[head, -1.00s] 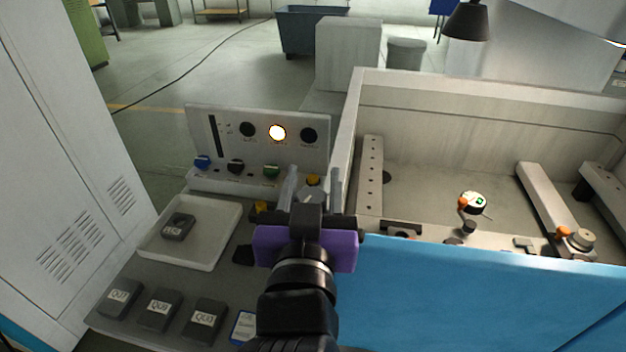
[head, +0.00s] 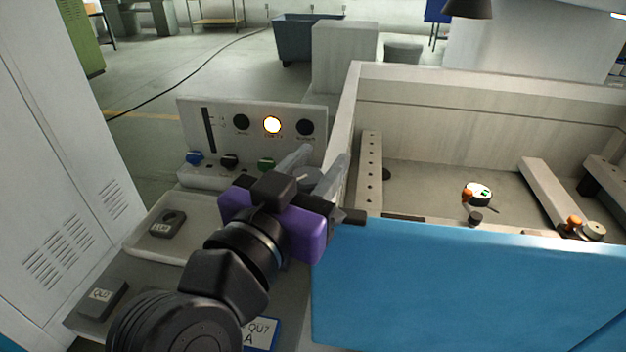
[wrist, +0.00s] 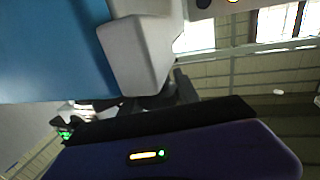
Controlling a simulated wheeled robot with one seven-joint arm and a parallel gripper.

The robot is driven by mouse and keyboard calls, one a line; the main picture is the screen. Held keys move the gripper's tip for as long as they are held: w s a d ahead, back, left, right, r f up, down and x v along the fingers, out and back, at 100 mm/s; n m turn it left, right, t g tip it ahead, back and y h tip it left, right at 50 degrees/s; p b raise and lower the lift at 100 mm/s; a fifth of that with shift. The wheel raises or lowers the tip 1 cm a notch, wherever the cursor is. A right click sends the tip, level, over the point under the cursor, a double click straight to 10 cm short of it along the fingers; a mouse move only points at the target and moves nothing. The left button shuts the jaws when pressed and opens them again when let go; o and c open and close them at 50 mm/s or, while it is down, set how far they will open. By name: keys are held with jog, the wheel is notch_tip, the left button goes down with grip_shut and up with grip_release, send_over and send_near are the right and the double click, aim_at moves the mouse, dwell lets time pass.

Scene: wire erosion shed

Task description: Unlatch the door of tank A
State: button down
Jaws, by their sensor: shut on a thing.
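The blue door (head: 480,290) of the tank (head: 440,85) stands upright across its front, with its left end near my gripper. My gripper (head: 318,172), with a purple body, is at the tank's front left corner. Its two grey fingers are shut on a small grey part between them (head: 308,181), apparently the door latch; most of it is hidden. In the wrist view the blue door (wrist: 45,45) fills the upper left, beside a pale grey block (wrist: 140,50). A blue-edged card (head: 262,333) reading "QU7 A" is partly hidden by my arm.
A pale tray (head: 140,243) holds a dark labelled block (head: 167,224); another block (head: 101,297) lies in front. A white cabinet (head: 50,190) closes off the left. Clamps stand inside the tank.

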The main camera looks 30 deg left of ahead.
jog(key=m+h+b, duration=0.1)
jog(key=m+h, duration=0.1)
jog(key=h, duration=0.1)
jog(key=d+m+g+h+b, duration=0.1)
jog(key=h+b, duration=0.1)
jog(key=m+h+b, duration=0.1)
jog(key=m+h, duration=0.1)
jog(key=h, duration=0.1)
jog(key=shift+s+d+f+m+g+h+b, duration=0.15)
jog(key=shift+m+g+h+b, duration=0.15)
jog(key=shift+s+d+m+g+h+b, duration=0.15)
jog(key=shift+m+g+h+b, duration=0.2)
jog(key=shift+m+g+h, duration=0.4)
jog(key=shift+s+d+m+g+h+b, duration=0.15)
jog(key=shift+m+g+h+b, duration=0.15)
jog(key=shift+m+g+h, duration=0.5)
jog(key=shift+d+m+g+h+b, duration=0.15)
jog(key=shift+m+g+h+b, duration=0.2)
jog(key=shift+h, duration=0.7)
jog(key=c, duration=0.9)
grip_release()
jog(key=v, duration=0.7)
jog(key=shift+s+a+b, duration=0.3)
jog(key=shift+b, duration=0.1)
